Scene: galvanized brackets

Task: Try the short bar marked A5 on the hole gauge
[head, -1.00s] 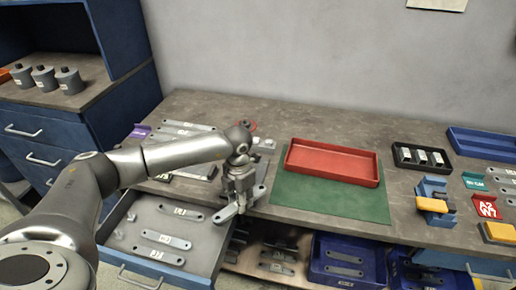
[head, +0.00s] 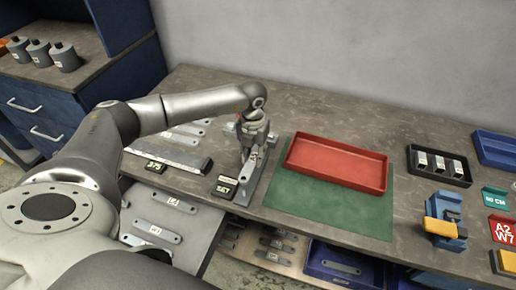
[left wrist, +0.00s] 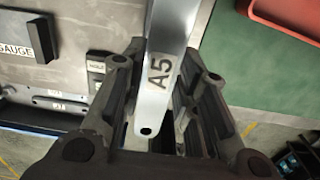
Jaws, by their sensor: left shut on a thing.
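My left gripper (head: 250,160) is shut on the short bar marked A5. In the left wrist view the silver bar (left wrist: 155,105) stands between the fingers (left wrist: 160,100) with its A5 label and the small hole at its near end showing. In the head view the gripper is low over the table, just left of the green mat. A grey metal piece (head: 246,192) shows beneath it; I cannot tell whether it is the hole gauge or how the bar meets it. A sign reading GAUGE (left wrist: 17,51) shows in the left wrist view. My right gripper is not in view.
A red tray (head: 378,176) rests on the green mat (head: 320,207). Small black signs (head: 222,189) lie left of the gripper. An open drawer (head: 185,238) with labelled bars is below the table edge. A blue and yellow fixture (head: 443,218) stands at right.

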